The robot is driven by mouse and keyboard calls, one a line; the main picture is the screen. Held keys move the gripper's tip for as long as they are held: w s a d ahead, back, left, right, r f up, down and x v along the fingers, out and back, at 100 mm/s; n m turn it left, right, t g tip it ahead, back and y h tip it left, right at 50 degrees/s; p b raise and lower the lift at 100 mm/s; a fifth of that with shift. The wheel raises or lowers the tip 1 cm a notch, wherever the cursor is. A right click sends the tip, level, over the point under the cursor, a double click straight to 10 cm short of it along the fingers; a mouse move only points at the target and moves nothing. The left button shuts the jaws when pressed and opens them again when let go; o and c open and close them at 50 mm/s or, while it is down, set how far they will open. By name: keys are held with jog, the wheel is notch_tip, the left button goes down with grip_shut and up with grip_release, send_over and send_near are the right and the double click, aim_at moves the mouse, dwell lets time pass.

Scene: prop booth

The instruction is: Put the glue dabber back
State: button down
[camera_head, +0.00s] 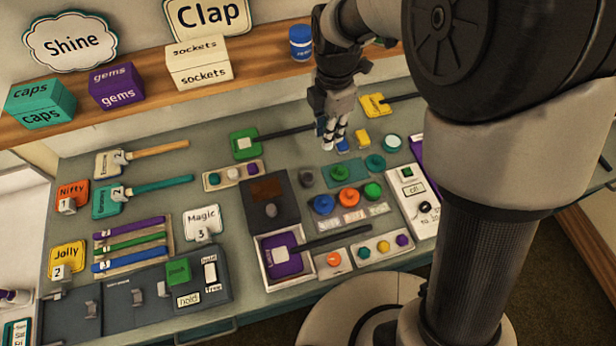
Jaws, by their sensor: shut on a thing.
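My gripper (333,140) is over the back middle of the table, pointing down. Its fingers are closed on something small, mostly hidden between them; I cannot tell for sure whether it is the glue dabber. A small blue piece (343,147) shows just below and beside the fingertips; I cannot tell whether it touches them. A round teal-rimmed pot with a pale top (392,142) stands to the right of the gripper. A yellow block (362,137) lies between the gripper and the pot.
Blue (323,204), orange (348,198) and green (372,191) knobs stand in front of the gripper. A green paddle (245,143) lies to its left, a yellow one (376,104) behind right. A purple paddle (282,256) lies in a white tray. A wooden shelf (130,101) runs behind.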

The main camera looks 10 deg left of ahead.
jog(key=s+a+r+n, duration=0.1)
jog(key=a+r+n, duration=0.1)
jog(key=a+n, duration=0.4)
jog(key=shift+n, duration=0.5)
jog(key=f+b, duration=0.1)
jog(key=f, duration=0.5)
jog(key=d+f+b, duration=0.1)
jog(key=f, duration=0.5)
jog(key=f+b, duration=0.1)
jog(key=f, duration=0.6)
jog(key=shift+w+d+f+b, duration=0.1)
jog(key=shift+d+b, duration=0.05)
jog(key=shift+b, duration=0.15)
jog(key=shift+f, duration=0.15)
jog(key=c, duration=1.9)
grip_release()
jog(key=o, duration=0.4)
